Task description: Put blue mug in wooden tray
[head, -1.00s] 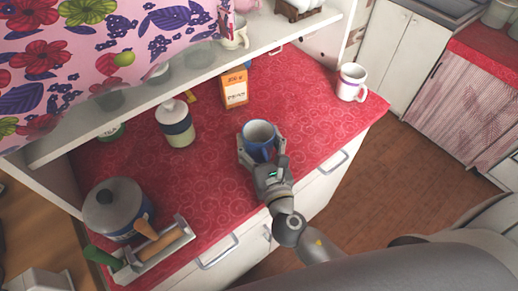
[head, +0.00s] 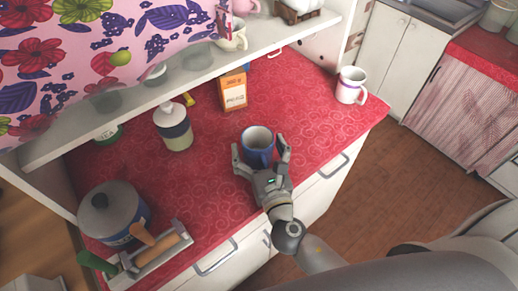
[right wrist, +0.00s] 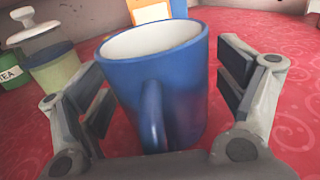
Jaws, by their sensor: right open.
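The blue mug (head: 257,151) stands upright on the red counter near its front edge. In the right wrist view the mug (right wrist: 155,85) has a white inside, and its handle points toward my palm. My right gripper (head: 261,152) is open, with one finger on each side of the mug; gaps show between both fingers and the mug in the right wrist view (right wrist: 160,85). No plainly wooden tray is clear; a small pale tray (head: 184,232) at the counter's left front holds a wooden-looking roller. My left gripper is not in view.
A lidded pot (head: 113,212) stands beside the pale tray, with a green handle (head: 96,262) near it. A shelf (head: 190,84) overhangs the counter's rear.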

